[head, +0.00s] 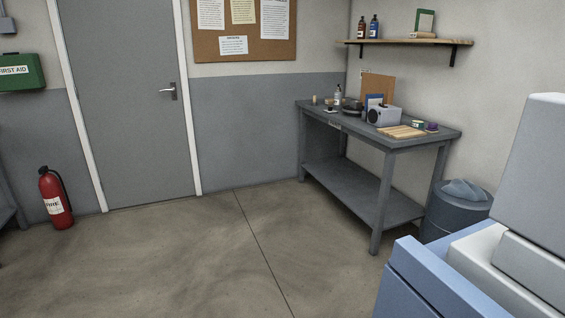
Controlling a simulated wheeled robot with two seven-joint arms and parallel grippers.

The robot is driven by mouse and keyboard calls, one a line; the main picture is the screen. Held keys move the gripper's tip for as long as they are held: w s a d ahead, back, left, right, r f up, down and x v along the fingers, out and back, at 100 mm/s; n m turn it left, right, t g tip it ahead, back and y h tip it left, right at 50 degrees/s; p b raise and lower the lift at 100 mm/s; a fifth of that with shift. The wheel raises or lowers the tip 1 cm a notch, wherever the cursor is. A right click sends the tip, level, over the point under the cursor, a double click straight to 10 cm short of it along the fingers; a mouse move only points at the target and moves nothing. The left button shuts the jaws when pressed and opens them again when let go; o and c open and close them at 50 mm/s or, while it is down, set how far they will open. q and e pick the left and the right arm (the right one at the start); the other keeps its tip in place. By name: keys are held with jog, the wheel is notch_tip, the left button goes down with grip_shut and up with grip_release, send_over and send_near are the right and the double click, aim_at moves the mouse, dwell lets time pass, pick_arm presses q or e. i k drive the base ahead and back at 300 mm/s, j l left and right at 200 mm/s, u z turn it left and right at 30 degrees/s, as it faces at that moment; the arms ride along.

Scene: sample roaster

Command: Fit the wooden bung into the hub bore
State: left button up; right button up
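Neither of my grippers is in view. A grey workbench (420,143) stands against the right wall, some way off. A dark round object (352,106) sits near the middle of the bench top. I cannot tell whether it has the hub bore.
The bench also holds a grey box-like device (384,116), a wooden board (401,131) and bottles. A bin (455,213) stands at its right end. A fire extinguisher (55,199) is at left, near a closed door (125,120). The middle floor is clear.

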aim_at(355, 104)
jog(key=i+u, duration=0.2)
jog(key=i, duration=0.55)
jog(key=i+l+u, duration=0.2)
jog(key=i, duration=0.55)
jog(key=i+z, duration=0.35)
jog(key=i, duration=0.3)
jog(key=i+j+z, duration=0.35)
jog(key=i, duration=0.3)
jog(key=i+l, duration=0.5)
jog(key=i, duration=0.15)
jog(key=i+l+z, duration=0.1)
jog(key=i+l, duration=0.4)
jog(key=i, duration=0.1)
